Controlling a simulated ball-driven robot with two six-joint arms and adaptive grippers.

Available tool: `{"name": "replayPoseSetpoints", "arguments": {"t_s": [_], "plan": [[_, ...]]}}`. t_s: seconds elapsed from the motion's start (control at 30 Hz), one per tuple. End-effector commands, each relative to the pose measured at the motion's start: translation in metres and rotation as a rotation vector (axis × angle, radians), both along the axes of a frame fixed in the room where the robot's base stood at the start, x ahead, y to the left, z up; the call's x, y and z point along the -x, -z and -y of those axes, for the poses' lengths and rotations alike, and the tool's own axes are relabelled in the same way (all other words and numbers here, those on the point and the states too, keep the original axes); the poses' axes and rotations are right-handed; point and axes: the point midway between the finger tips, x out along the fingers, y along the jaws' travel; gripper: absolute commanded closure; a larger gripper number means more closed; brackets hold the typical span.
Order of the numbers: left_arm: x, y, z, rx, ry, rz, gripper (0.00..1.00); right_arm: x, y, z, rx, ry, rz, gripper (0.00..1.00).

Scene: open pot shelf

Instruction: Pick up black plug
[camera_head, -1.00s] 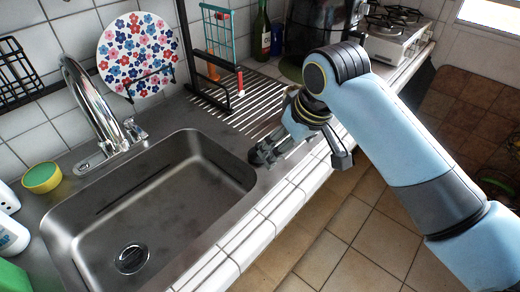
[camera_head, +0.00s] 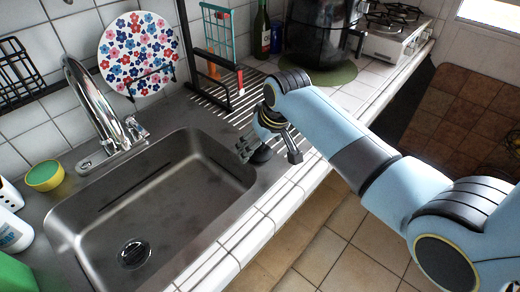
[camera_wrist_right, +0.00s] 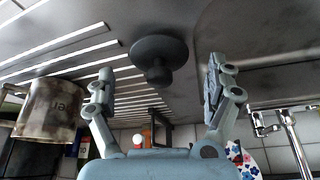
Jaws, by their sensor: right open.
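The black plug (camera_wrist_right: 158,50) is a dark disc with a short knob, on the metal surface of the sink unit. In the right wrist view it sits between and just beyond the two spread fingers of my right gripper (camera_wrist_right: 160,70), with space on both sides. In the head view the plug (camera_head: 262,156) is a dark round shape at the sink's right rim, partly covered by my right gripper (camera_head: 247,148). The right gripper is open and empty. My left gripper is not in view.
The sink basin (camera_head: 160,200) lies left of the gripper, with a tap (camera_head: 95,105) behind it. A metal mug (camera_wrist_right: 48,110) stands near the gripper in the wrist view.

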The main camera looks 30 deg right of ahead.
Motion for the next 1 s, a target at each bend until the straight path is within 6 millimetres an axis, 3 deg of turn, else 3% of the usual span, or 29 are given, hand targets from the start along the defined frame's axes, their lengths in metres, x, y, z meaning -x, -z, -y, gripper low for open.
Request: {"name": "replayPoseSetpoints", "arguments": {"t_s": [0.1,0.33,0.8,1.0], "plan": [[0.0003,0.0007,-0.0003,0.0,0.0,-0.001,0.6,-0.0036,0.0097,-0.0001,0.0,0.0,-0.001,0.13],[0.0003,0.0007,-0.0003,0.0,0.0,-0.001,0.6,-0.0041,0.0112,0.0,0.001,-0.001,0.0,0.13],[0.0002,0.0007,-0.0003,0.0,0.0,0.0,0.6,-0.0039,0.0111,0.0001,0.001,-0.001,0.0,0.72],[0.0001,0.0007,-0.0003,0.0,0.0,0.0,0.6,-0.004,0.0108,0.0001,0.001,-0.001,0.0,0.73]]}}
